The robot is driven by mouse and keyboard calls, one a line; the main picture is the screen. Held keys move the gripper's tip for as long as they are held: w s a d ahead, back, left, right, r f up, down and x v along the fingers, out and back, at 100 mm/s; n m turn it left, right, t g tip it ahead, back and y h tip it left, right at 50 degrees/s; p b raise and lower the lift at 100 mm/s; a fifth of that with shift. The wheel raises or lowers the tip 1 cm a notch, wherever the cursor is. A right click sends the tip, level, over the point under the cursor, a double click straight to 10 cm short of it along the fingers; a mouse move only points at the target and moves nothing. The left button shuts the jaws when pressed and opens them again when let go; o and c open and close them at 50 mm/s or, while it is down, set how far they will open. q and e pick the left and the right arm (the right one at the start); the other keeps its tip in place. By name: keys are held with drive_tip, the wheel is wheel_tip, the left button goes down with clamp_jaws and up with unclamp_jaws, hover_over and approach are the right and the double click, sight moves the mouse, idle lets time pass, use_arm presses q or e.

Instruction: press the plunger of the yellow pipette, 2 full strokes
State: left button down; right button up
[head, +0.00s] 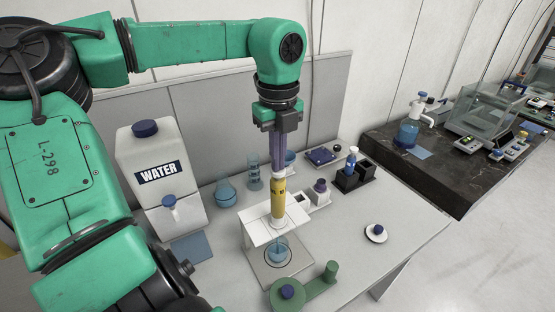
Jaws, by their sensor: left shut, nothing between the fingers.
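The yellow pipette (278,205) stands upright in a white stand (257,233) near the middle of the bench, above a small glass beaker (277,251). My left gripper (277,168) points straight down right over the pipette. Its fingers are closed together with nothing between them. The fingertips are at the pipette's pale top end; the plunger is hidden or too small to make out, and I cannot tell whether they touch it. My right gripper is not in view.
A white water container (160,170) stands at the left. Blue glassware (225,192) is behind the stand. A black holder (353,177) and a white dish with a blue knob (376,233) are to the right. A green piece (305,290) lies in front. The bench's right front is mostly clear.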

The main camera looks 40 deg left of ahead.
use_arm(q)
drive_tip(key=shift+f, duration=0.5)
drive_tip(key=shift+r, duration=0.15)
drive_tip(key=shift+r+p, duration=1.15)
drive_tip(key=shift+r, duration=0.65)
wheel_tip(320, 180, up, 6)
drive_tip(key=p, duration=0.4)
drive_tip(key=shift+p, duration=0.3)
